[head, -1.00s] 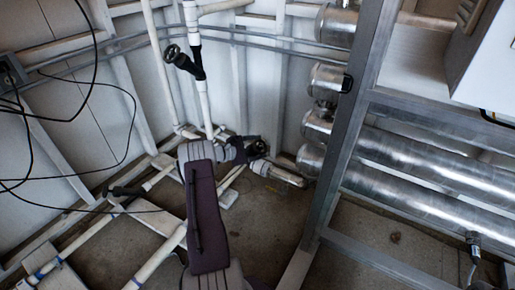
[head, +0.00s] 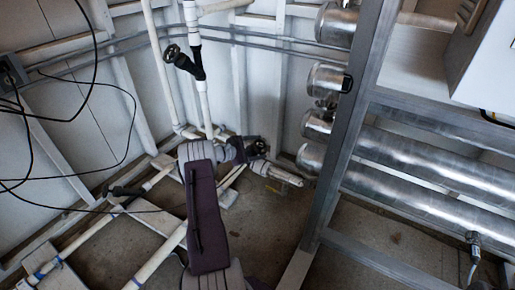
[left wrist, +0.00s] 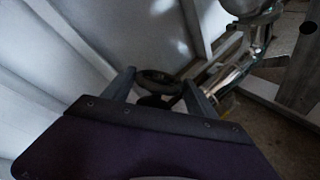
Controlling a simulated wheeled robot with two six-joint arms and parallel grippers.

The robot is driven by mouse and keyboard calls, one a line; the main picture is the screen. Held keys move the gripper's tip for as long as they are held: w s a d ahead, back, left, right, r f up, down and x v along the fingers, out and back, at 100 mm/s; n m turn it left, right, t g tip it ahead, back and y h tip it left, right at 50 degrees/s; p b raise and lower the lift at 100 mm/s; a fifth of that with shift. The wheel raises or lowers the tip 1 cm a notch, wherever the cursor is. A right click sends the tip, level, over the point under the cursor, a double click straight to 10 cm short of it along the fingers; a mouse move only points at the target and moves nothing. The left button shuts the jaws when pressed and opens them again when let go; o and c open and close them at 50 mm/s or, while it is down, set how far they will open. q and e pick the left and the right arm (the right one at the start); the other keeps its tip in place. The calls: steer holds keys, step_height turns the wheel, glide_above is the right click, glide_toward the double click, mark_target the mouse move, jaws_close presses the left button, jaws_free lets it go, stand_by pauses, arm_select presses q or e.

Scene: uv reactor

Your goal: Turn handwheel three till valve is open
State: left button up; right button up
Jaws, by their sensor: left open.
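A dark round handwheel (head: 257,149) sits low by the back wall, at the end of a short pipe. My left gripper (head: 247,152) is right beside it, partly hidden by my own wrist. In the left wrist view the handwheel (left wrist: 157,80) lies between the two spread fingers of my left gripper (left wrist: 161,88). The fingers are open, one on each side of the rim; I cannot tell whether they touch it. The lower part of the wheel is hidden by the gripper body. No number shows on the wheel. My right gripper is not in view.
Another dark handwheel (head: 172,53) is on the upright white pipe (head: 191,20). A grey metal frame post (head: 346,130) and shiny cylinders (head: 420,195) stand to the right. White pipes (head: 60,258) run along the floor at left. Bare floor (head: 385,245) shows below the frame.

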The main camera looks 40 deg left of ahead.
arm_select(q)
steer(key=o, duration=1.3)
steer(key=shift+o, duration=0.2)
steer(key=p+v, duration=0.5)
steer(key=v, duration=0.4)
steer(key=shift+p, duration=0.35)
